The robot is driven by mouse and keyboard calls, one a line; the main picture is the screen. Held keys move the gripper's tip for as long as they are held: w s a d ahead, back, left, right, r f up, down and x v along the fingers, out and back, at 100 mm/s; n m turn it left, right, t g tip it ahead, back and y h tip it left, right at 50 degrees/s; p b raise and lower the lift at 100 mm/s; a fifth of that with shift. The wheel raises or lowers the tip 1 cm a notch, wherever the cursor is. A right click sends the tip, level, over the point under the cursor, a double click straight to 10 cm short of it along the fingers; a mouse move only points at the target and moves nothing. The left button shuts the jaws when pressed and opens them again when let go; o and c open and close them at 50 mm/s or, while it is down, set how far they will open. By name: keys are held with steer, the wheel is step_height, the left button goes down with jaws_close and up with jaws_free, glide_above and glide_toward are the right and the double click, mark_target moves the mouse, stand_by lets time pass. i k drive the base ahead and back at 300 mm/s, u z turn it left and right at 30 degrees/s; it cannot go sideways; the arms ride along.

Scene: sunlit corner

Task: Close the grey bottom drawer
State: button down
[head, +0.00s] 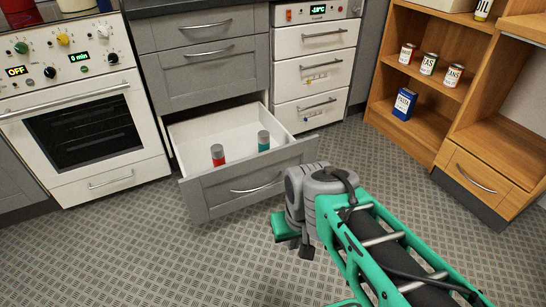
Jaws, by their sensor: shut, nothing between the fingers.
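The grey bottom drawer (222,198) is pulled far out of the grey cabinet, with its front panel and curved metal handle facing the room. Its white inside holds a red and grey can (217,156) on the left and a teal and grey can (263,141) on the right. My gripper (305,249) is low in front of the drawer's right end, below the grey wrist of my green arm. It is shut and empty. It looks apart from the drawer front, though the wrist overlaps the front's right edge in the picture. The fingertips are small and partly hidden.
Two closed grey drawers (205,70) are above the open one. A white oven (80,120) stands left, a white drawer freezer (315,65) right. A wooden shelf unit (470,120) with tins stands at far right. Patterned floor (130,250) is clear in front.

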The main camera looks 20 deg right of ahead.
mark_target(248, 176)
steer(key=u, duration=0.6)
steer(key=i, duration=1.35)
steer(key=z, duration=0.8)
